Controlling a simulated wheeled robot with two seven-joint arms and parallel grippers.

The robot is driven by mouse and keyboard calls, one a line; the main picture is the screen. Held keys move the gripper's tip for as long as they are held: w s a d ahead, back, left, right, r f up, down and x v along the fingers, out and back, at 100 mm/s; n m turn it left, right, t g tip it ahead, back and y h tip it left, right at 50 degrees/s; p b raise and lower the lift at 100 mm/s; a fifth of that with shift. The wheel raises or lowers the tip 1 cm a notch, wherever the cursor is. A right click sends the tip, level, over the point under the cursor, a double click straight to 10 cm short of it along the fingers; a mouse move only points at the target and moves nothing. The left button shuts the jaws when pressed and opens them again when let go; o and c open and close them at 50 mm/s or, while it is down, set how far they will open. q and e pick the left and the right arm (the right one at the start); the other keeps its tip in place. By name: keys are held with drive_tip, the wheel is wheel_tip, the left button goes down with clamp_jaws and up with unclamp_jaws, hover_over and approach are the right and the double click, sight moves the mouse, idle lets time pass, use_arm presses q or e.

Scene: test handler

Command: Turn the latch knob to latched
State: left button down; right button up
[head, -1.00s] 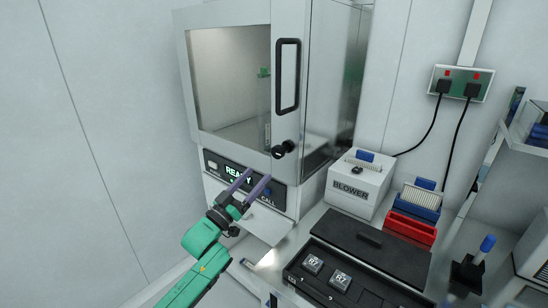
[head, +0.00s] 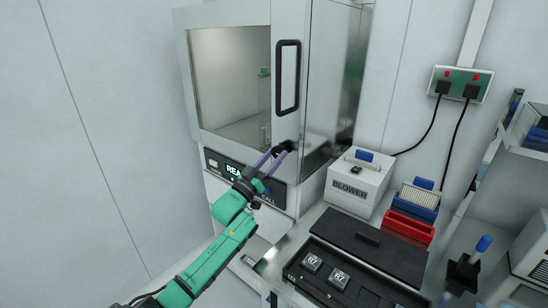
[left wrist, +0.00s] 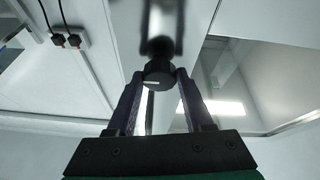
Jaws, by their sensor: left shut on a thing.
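The black latch knob (head: 284,147) sits low on the front of the test handler's door (head: 287,115), below the door's black handle. My left gripper (head: 276,151) is at the knob with its two purple fingers. In the left wrist view, the fingertips of my left gripper (left wrist: 160,76) stand on either side of the knob (left wrist: 159,73), shut on it. A white mark line shows on the knob's face, lying roughly crosswise between the fingers. The door looks closed. My right gripper is not in view.
The handler's panel with a lit display (head: 234,171) is below the window, partly covered by my left arm. The blower box (head: 355,190), a red bin (head: 408,228) and a dark tray (head: 320,284) stand to the right. A socket box (head: 460,84) is on the wall.

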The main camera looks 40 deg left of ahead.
use_arm(q)
drive_tip(key=shift+m, duration=0.3)
drive_tip(key=shift+f+m+h+b, duration=0.1)
drive_tip(key=shift+m+h+b, duration=0.35)
drive_tip(key=shift+m+h, duration=0.15)
drive_tip(key=m+h+b, duration=0.1)
drive_tip(key=m, duration=0.2)
drive_tip(key=shift+a+h, duration=0.15)
drive_tip(key=shift+h, duration=0.15)
drive_tip(key=m+h, duration=0.1)
drive_tip(key=m, duration=0.1)
drive_tip(key=m+g+h+b, duration=0.1)
drive_tip(key=m, duration=0.2)
drive_tip(key=shift+a, duration=0.1)
drive_tip(key=m+g, duration=0.1)
drive_tip(key=m, duration=0.1)
drive_tip(key=m+h, duration=0.1)
drive_tip(key=m, duration=0.1)
drive_tip(key=m+g+h, duration=0.1)
drive_tip(key=m, duration=0.2)
drive_tip(key=shift+r+g, duration=0.3)
drive_tip(key=m+g, duration=0.1)
drive_tip(key=m, duration=0.1)
drive_tip(key=m+g, duration=0.1)
drive_tip(key=m, duration=0.2)
drive_tip(key=shift+r, duration=0.15)
drive_tip(key=shift+m, duration=0.3)
drive_tip(key=shift+c, duration=1.4)
unclamp_jaws()
